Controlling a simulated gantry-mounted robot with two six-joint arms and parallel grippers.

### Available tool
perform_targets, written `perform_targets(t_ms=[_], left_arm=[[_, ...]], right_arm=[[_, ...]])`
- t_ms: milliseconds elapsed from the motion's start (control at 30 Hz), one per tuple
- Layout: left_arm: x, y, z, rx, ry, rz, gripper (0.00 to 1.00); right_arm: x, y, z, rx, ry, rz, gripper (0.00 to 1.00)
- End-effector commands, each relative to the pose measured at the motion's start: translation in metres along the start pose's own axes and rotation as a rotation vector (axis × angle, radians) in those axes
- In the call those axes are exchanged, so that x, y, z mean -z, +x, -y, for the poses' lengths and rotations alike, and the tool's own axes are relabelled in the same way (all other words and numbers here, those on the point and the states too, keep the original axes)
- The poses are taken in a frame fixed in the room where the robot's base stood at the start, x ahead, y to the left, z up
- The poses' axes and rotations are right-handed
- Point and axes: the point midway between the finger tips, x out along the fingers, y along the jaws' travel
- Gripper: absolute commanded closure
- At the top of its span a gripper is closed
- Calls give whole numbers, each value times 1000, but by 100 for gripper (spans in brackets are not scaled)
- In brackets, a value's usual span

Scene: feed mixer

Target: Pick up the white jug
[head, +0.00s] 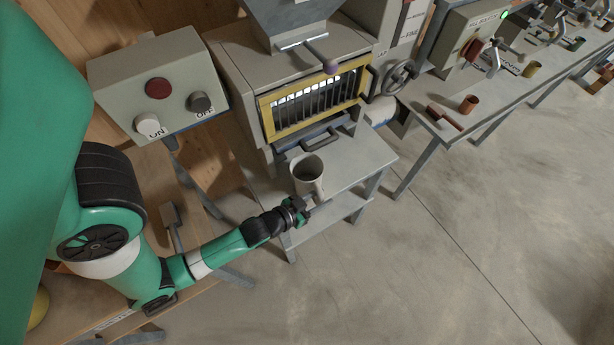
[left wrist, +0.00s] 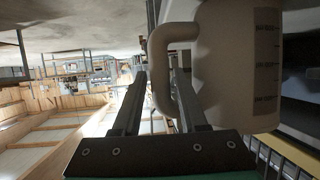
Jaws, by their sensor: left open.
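The white jug (head: 303,188) stands upright on the small grey table in front of the machine in the head view. In the left wrist view the jug (left wrist: 225,70) fills the upper right, with a dark scale on its side. Its handle (left wrist: 160,85) shows between my two fingers. My left gripper (head: 301,208) is at the near side of the jug. In the left wrist view the gripper (left wrist: 160,76) is open, a finger on each side of the handle; contact is not clear. My right gripper is not in view.
The grey table (head: 362,155) stands below the machine's yellow-framed grille (head: 315,100). A control box (head: 160,85) with buttons is at left. A handwheel (head: 400,76) sits right of the grille. A bench (head: 480,95) with small cups is at right. Open floor lies at the lower right.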

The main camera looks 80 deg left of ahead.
Motion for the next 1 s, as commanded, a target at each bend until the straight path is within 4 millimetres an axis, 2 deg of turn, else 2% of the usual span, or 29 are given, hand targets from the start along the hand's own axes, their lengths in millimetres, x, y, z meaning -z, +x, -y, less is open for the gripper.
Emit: perform_targets(t_ms=[33, 133, 400, 467, 633, 667, 1000], left_arm=[[2, 10, 2, 2, -3, -3, 58], [0, 26, 1, 0, -1, -3, 58], [0, 30, 1, 0, 0, 0, 58], [0, 30, 1, 0, 0, 0, 67], [0, 30, 1, 0, 0, 0, 98], [0, 30, 1, 0, 0, 0, 100], [1, 30, 1, 0, 1, -1, 100]], right_arm=[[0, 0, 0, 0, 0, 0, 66], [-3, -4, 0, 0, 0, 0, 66], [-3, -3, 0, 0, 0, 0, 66], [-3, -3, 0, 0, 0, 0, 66], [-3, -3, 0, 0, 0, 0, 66], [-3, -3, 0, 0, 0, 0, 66], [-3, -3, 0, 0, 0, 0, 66]])
